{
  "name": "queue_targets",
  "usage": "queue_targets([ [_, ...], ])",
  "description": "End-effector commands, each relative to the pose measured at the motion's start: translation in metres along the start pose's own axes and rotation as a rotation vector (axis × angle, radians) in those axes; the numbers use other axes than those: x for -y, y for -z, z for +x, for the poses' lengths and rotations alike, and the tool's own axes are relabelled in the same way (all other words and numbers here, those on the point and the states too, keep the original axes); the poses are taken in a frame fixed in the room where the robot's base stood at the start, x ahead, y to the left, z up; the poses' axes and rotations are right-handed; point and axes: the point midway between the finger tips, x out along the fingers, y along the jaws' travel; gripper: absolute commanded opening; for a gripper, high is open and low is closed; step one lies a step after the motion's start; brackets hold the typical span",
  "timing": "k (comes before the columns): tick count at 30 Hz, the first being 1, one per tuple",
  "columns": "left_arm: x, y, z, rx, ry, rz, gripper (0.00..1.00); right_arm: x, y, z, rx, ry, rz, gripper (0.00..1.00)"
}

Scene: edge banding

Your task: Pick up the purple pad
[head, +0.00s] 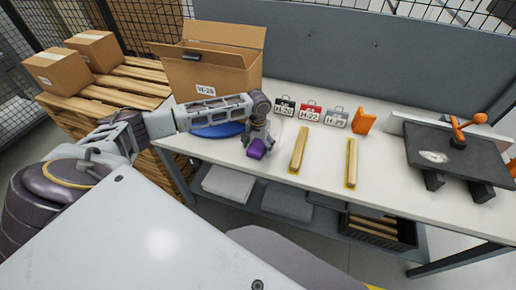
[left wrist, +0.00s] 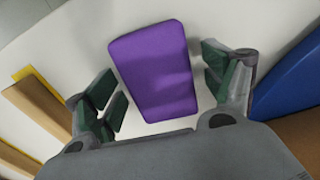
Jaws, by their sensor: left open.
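The purple pad (head: 257,149) lies on the white table near its front edge, directly below my left gripper (head: 258,138). In the left wrist view the purple pad (left wrist: 156,68) is a rounded block that sits between the green-lined fingers of the open left gripper (left wrist: 160,88). A gap shows between the pad and the fingers on each side, so they do not appear to touch it. My right gripper is in neither view.
An open cardboard box (head: 210,75) and a blue round item (head: 218,130) are left of the gripper. Two wooden strips (head: 299,150) (head: 351,163) lie to the right. Behind them stand small labelled cases (head: 309,111) and an orange item (head: 363,122). A dark machine (head: 455,155) is far right.

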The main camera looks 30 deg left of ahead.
Motion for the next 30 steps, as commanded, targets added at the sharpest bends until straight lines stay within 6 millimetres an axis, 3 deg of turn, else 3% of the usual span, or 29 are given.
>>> queue_targets([
  [2, 0.000, 0.000, 0.000, 0.000, 0.000, 0.000, 0.83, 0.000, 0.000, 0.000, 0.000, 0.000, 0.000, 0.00],
  [12, 0.000, 0.000, 0.000, 0.000, 0.000, 0.000, 0.41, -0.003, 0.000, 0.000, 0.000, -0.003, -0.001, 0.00],
  [23, 0.000, 0.000, -0.002, 0.000, 0.000, 0.000, 0.41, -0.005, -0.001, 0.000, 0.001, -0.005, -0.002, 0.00],
  [30, 0.000, 0.001, -0.019, -0.001, -0.001, 0.000, 0.41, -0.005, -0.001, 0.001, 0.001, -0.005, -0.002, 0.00],
])
